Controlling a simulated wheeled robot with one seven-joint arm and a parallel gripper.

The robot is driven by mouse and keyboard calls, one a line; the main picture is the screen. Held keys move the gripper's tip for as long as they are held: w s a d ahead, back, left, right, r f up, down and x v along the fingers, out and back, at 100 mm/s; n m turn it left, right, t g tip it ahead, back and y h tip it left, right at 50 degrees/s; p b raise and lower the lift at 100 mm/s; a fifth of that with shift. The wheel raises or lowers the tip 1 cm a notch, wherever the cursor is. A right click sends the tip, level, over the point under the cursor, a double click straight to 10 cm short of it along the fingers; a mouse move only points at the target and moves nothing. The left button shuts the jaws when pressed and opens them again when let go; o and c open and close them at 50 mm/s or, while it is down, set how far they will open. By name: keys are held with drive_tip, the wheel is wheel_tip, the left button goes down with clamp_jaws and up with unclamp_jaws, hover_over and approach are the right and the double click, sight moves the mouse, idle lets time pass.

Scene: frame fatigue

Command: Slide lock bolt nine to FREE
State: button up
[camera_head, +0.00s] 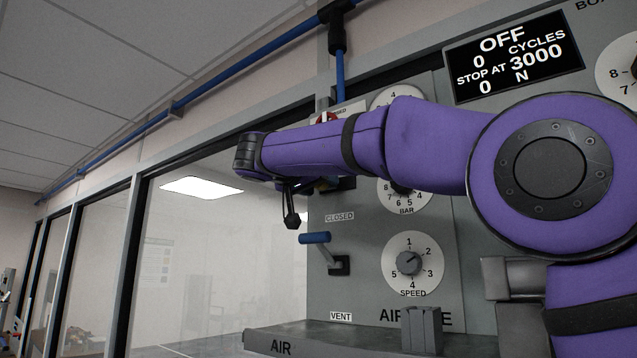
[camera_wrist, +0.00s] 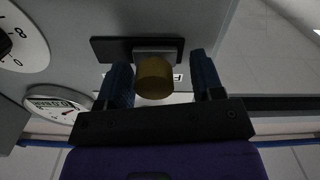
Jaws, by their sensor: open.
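A round brass knob (camera_wrist: 155,78) stands out from a grey block on a dark plate (camera_wrist: 108,50), fixed to a grey panel in the wrist view. My gripper (camera_wrist: 160,76) is open, with one blue finger on each side of the knob. Gaps show between the knob and both fingers, so it is not gripped. A white label (camera_wrist: 178,77) behind the knob is mostly hidden and unreadable. I cannot confirm a number nine or a FREE mark. In the head view my purple arm covers most of this spot.
A blue-handled lever (camera_head: 315,238) sits below my arm, between CLOSED (camera_head: 339,217) and VENT (camera_head: 341,317) labels. A speed dial (camera_head: 409,263) is right of it. The display (camera_head: 513,53) reads OFF, 0 cycles. A grey ledge (camera_head: 370,340) juts out below; glass panes stand left.

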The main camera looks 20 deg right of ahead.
drive_tip(key=v, duration=1)
drive_tip(key=shift+s+a, duration=0.25)
drive_tip(key=shift+a, duration=0.05)
drive_tip(key=shift+a, duration=0.1)
